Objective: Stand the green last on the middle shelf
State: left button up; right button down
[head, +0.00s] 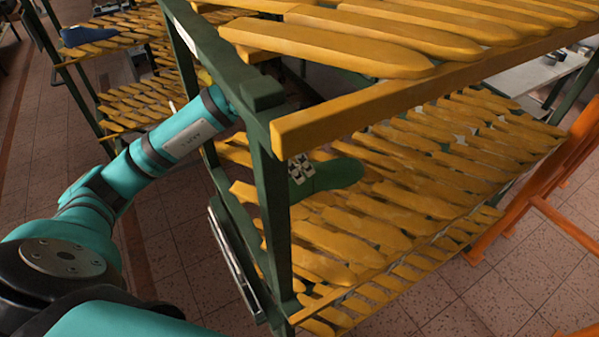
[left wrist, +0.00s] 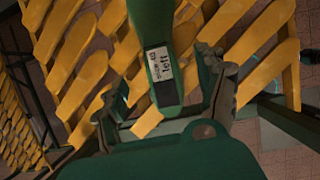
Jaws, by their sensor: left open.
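The green last (head: 337,175) is over the yellow slats of the middle shelf (head: 405,195), just behind the green front post, its rounded toe toward the right. It looks level and seems to rest on the slats, though its underside is hidden. In the left wrist view the last (left wrist: 154,25) carries a white label reading "left". My left gripper (left wrist: 163,70) is open, one finger on each side of the last, with gaps visible beside it. In the head view the post and upper shelf hide most of this gripper. My right gripper is not in view.
The top shelf's yellow front beam (head: 400,95) runs above the last, and the green post (head: 272,200) stands close to my left arm. Another rack with a blue last (head: 88,35) is at the back left. An orange frame (head: 545,190) stands at the right.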

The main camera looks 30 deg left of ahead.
pick_arm(q)
jog(key=v, duration=0.5)
jog(key=shift+b, duration=0.35)
jog(key=shift+f, duration=0.1)
